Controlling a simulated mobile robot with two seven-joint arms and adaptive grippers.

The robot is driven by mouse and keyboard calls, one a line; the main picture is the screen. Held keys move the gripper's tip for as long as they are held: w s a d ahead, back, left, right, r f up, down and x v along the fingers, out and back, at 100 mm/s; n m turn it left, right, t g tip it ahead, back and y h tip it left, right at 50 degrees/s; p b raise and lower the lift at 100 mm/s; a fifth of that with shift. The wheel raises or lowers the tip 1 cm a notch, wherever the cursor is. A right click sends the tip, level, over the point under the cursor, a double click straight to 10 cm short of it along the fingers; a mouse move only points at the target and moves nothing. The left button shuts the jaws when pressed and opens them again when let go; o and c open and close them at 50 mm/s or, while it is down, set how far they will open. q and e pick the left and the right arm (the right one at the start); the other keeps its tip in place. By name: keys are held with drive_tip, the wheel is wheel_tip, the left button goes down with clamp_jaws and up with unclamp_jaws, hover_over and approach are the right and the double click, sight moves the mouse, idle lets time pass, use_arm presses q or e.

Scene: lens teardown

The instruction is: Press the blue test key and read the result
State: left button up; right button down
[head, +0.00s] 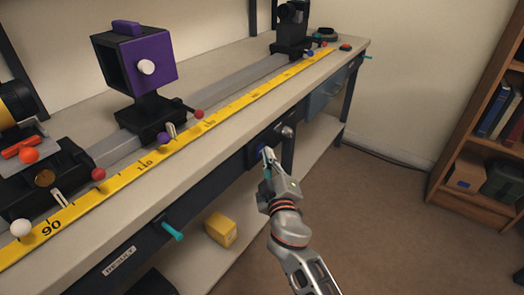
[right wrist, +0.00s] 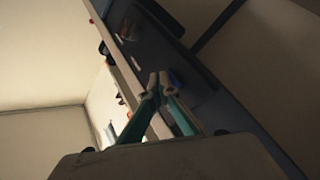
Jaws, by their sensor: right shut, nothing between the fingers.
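A dark control panel (head: 252,156) sits on the front edge of the bench in the head view. A small blue patch (head: 261,150) on it, right at my fingertips, looks like the blue key; it is mostly hidden. My right gripper (head: 267,153) is shut and empty, its tips at the panel face. I cannot tell whether they touch the key. In the right wrist view the closed fingertips (right wrist: 160,76) lie just left of a small dark blue patch (right wrist: 176,77) on the dark bench front. No result reading is legible. My left gripper is out of view.
The bench carries a rail with a purple box-like holder (head: 148,62), a black holder (head: 292,28) and a yellow ruler (head: 130,171). A round knob (head: 287,131) is beside the panel. A yellow block (head: 221,229) lies on the lower shelf. Open floor (head: 385,230) is at right, before a bookshelf (head: 462,140).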

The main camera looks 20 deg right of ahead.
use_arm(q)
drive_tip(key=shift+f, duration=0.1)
use_arm(e)
drive_tip(key=shift+w, duration=0.15)
idle(0.3)
drive_tip(key=shift+s+d+r, duration=0.1)
drive_tip(key=shift+s+d, duration=0.1)
drive_tip(key=shift+s, duration=0.15)
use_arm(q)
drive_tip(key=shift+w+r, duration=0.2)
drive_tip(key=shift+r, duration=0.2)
use_arm(e)
drive_tip(key=shift+s+d, duration=0.2)
drive_tip(key=shift+s, duration=0.15)
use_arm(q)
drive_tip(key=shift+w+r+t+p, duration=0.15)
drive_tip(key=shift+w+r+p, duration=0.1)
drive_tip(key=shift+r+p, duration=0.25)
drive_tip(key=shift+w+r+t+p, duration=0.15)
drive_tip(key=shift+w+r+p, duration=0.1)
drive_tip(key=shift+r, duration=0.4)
use_arm(e)
drive_tip(key=s+d, duration=0.1)
drive_tip(key=s, duration=0.1)
drive_tip(key=s+d, duration=0.2)
